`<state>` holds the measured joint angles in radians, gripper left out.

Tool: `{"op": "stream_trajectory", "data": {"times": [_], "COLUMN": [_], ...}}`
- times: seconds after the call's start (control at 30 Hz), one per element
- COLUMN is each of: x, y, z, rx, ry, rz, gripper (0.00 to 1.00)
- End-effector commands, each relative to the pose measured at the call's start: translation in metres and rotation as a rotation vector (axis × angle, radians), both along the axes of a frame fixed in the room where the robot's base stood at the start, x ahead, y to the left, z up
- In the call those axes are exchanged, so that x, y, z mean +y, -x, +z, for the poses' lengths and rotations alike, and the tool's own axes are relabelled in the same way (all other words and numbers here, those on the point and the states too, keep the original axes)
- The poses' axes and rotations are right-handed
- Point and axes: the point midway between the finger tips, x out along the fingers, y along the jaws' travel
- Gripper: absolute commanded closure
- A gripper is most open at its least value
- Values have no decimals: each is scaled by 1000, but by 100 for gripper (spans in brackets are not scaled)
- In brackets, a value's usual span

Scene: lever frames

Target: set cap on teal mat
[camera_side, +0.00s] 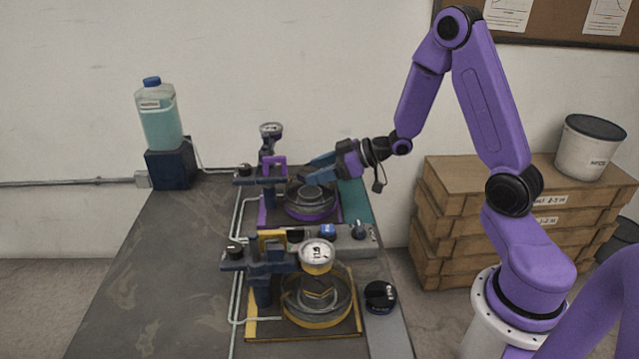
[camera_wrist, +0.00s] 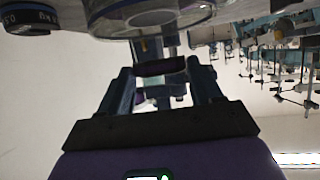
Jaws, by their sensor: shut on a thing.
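My gripper (camera_side: 314,176) is over the round dish (camera_side: 311,206) of the purple lever frame, its blue fingers angled down to the left. In the wrist view my gripper (camera_wrist: 163,78) is shut on a small dark piece with a purple band (camera_wrist: 160,68), which looks like the cap. The fingers largely hide this piece in the side view, and I cannot tell whether it touches the dish. The teal mat (camera_side: 356,203) lies right of the purple frame, partly behind my gripper, and its visible part is bare.
A black round dial (camera_side: 380,296) sits at the right edge.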

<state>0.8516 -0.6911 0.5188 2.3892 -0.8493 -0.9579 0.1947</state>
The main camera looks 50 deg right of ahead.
Motion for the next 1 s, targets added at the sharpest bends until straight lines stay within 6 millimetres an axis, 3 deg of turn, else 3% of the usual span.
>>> {"op": "stream_trajectory", "data": {"times": [0.33,0.87,0.9,0.97,1.0], "x": [0,0,0,0,0], "y": [0,0,0,0,0], "z": [-33,-41,-42,-42,-42], "rx": [1,-1,1,1,1], "ry": [-1,0,0,1,1], "rz": [0,-1,-1,-1,-1], "gripper": [78,78,32,13,10]}}
